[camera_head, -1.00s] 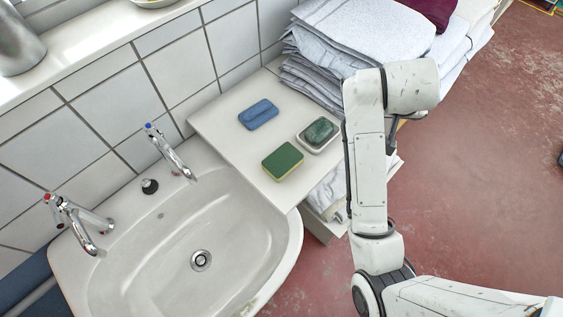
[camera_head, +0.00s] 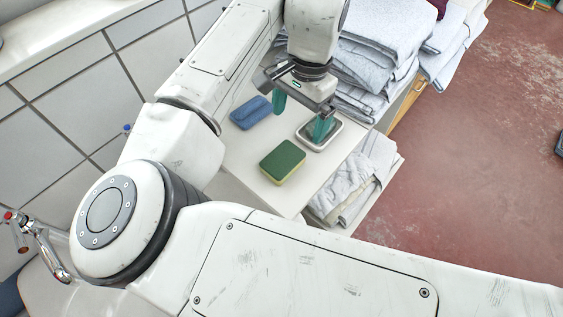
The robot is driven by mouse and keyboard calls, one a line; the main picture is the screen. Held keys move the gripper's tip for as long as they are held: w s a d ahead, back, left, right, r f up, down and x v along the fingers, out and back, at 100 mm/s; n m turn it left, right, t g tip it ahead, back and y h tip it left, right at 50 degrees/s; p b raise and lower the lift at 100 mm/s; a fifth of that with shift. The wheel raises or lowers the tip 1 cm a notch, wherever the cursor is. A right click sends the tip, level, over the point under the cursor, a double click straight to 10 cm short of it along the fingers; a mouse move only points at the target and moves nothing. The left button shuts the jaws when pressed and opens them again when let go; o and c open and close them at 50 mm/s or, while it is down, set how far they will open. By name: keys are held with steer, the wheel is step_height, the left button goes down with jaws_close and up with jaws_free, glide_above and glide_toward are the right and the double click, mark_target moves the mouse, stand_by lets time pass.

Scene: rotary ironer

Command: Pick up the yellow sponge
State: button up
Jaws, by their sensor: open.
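The yellow sponge (camera_head: 283,162) lies flat on the white shelf; its top is green and its yellow body shows along the lower edge. My gripper (camera_head: 299,125) is open and empty, its two teal fingers pointing down above the shelf. It is up and to the right of the sponge in the picture, between the blue sponge and the soap dish. Nothing lies between its fingers. The right finger covers part of the dish. The yellow sponge is fully in view.
A blue sponge (camera_head: 251,113) lies behind the yellow one. A pale soap dish (camera_head: 338,127) is at the shelf's right side. Folded towels (camera_head: 375,60) are stacked beyond, and more cloth (camera_head: 355,184) lies below the shelf (camera_head: 235,180). My arm hides most of the sink.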

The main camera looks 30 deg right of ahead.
steer(key=a, duration=0.1)
glide_above(284, 158)
steer(key=d, duration=0.1)
steer(key=shift+y, duration=0.3)
steer(key=f, duration=0.5)
steer(key=shift+w+d+f, duration=0.1)
steer(key=shift+w+f, duration=0.15)
steer(key=shift+w, duration=0.05)
steer(key=shift+s+a+f+p, duration=0.1)
steer(key=shift+a+f+p, duration=0.1)
steer(key=shift+f, duration=0.65)
steer(key=shift+s+a+f+p, duration=0.1)
steer(key=shift+a+f+p, duration=0.15)
steer(key=shift+f, duration=0.65)
steer(key=shift+s+a+f+p, duration=0.1)
steer(key=shift+a+f+p, duration=0.1)
steer(key=shift+f, duration=0.65)
steer(key=shift+c, duration=0.3)
steer(key=c, duration=1)
steer(key=shift+r, duration=0.1)
step_height(284, 158, up, 18)
steer(key=b, duration=0.1)
